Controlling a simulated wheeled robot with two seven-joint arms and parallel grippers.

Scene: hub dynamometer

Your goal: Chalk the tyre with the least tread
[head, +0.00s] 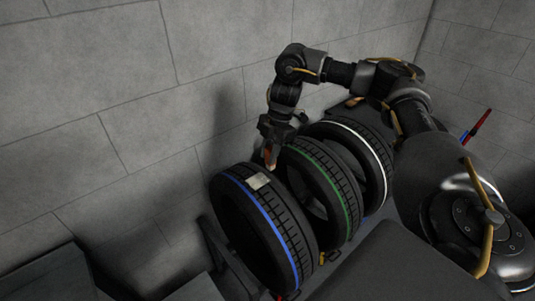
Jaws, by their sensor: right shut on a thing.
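Three black tyres stand side by side: a blue-striped tyre (293,235) nearest, a green-striped tyre (345,185) in the middle and a white-striped tyre (378,150) farthest. A pale rectangular patch (259,181) lies on the blue-striped tyre's upper tread; I cannot tell whether it is chalk or a label. My right gripper (271,150) points down above the gap between the blue-striped and green-striped tyres. Tread depths are hard to compare here. My left gripper is out of view.
A grey block wall (110,100) rises close behind the tyres. A dark rack rail (228,262) runs beside the blue-striped tyre. Thin red and blue items (479,124) show at the right. A dark box-like surface (40,280) fills the lower left.

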